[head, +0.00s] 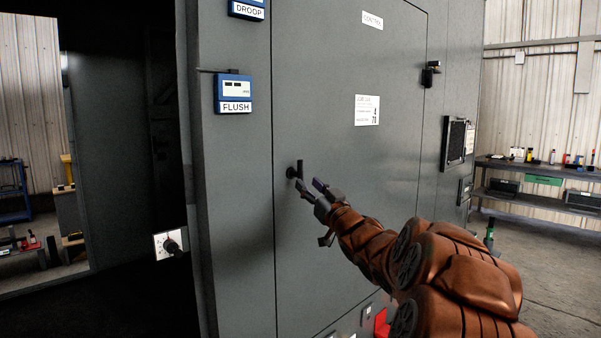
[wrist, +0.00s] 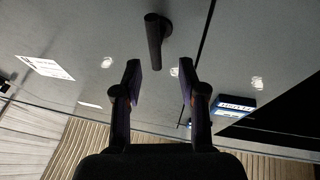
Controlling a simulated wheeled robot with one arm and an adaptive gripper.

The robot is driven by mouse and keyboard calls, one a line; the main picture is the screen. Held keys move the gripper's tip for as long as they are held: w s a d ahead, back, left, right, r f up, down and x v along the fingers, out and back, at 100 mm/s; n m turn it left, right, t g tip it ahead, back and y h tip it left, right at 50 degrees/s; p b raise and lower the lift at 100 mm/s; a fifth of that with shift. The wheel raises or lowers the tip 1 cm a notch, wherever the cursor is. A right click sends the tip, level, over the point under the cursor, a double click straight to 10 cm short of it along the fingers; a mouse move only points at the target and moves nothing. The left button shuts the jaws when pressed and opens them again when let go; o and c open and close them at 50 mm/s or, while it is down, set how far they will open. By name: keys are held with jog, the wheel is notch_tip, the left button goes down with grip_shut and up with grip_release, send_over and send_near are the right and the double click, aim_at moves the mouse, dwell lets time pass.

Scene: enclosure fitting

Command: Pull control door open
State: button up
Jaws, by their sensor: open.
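The control door (head: 345,160) is a tall grey panel with a "CONTROL" label near its top, and it looks closed in its frame. Its black handle (head: 297,171) sticks out near the door's left edge. My gripper (head: 310,190) is just right of and below the handle in the head view. In the wrist view the two fingers (wrist: 160,82) are spread apart with nothing between them. The handle (wrist: 155,40) stands just beyond the fingertips, roughly in line with the gap. I see no contact between the fingers and the handle.
A blue "FLUSH" box (head: 234,93) and a "DROOP" box (head: 247,9) are mounted left of the door. A dark opening (head: 140,150) lies farther left. A black latch (head: 430,74) sits at the door's right edge. Shelves (head: 540,178) stand at the far right.

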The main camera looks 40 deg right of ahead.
aim_at(302, 170)
jog(key=shift+n+t+y, duration=0.3)
jog(key=shift+t+y, duration=0.1)
jog(key=x, duration=0.2)
jog(key=p+x, duration=0.1)
jog(key=x, duration=0.1)
jog(key=r+x, duration=0.1)
jog(key=shift+d+r+p, duration=0.2)
jog(key=shift+d+p, duration=0.1)
jog(key=shift+d, duration=0.15)
jog(key=shift+x, duration=0.8)
jog(key=shift+w+f, duration=0.1)
jog(key=shift+f, duration=0.05)
grip_shut()
